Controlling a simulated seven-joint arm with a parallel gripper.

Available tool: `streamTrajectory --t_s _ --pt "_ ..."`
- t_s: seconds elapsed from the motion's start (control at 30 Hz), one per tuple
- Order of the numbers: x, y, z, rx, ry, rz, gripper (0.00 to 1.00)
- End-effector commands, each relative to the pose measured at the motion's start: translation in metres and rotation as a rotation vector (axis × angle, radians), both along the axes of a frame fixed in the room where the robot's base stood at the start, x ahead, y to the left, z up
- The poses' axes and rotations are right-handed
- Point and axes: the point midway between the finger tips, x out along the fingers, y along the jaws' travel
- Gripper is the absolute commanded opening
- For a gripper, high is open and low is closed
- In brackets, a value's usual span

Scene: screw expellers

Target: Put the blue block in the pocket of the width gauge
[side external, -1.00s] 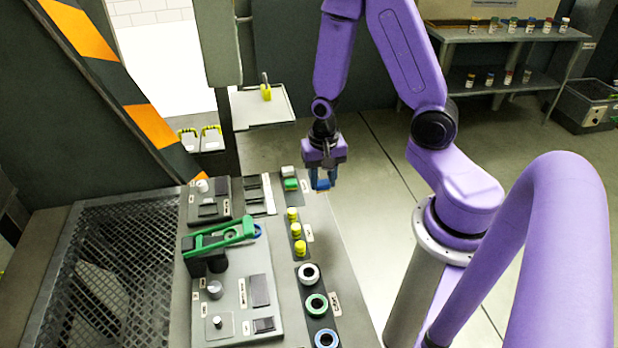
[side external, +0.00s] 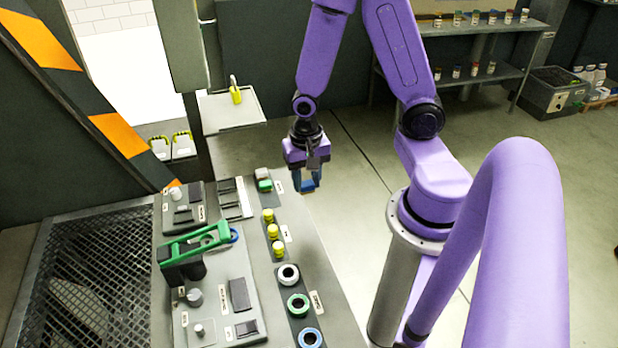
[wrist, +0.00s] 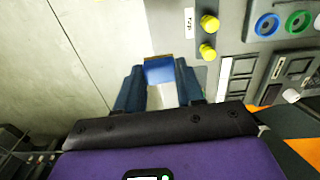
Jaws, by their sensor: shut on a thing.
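My gripper (side external: 310,180) is shut on the blue block (side external: 308,186). It holds the block in the air near the bench's right edge, to the right of the green block (side external: 264,185) and the white block (side external: 262,173). In the wrist view the blue block (wrist: 159,72) sits between the two fingers of my gripper (wrist: 160,88). A light plate with several dark slots (side external: 233,208) lies on the bench left of the gripper and looks like the width gauge. It also shows in the wrist view (wrist: 226,76). Its label cannot be read.
Yellow knobbed pieces (side external: 272,231) stand in a row on the bench, with white, green and blue rings (side external: 298,304) nearer the camera. A raised panel carries a green clamp-like tool (side external: 195,243). A mesh grate (side external: 80,265) lies at left. Open floor lies right of the bench.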

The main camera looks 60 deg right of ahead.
Motion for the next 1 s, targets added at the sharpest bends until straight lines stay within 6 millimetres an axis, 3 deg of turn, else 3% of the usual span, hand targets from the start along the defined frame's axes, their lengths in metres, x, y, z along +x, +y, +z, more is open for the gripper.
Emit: streamTrajectory --t_s 0.6,0.8,1.0 --pt "0.197 0.087 -0.023 0.000 -0.001 -0.011 0.07" --pt "0.249 0.116 -0.032 -0.001 -0.002 -0.015 0.07" --pt "0.283 0.135 -0.038 -0.001 -0.002 -0.021 0.07"
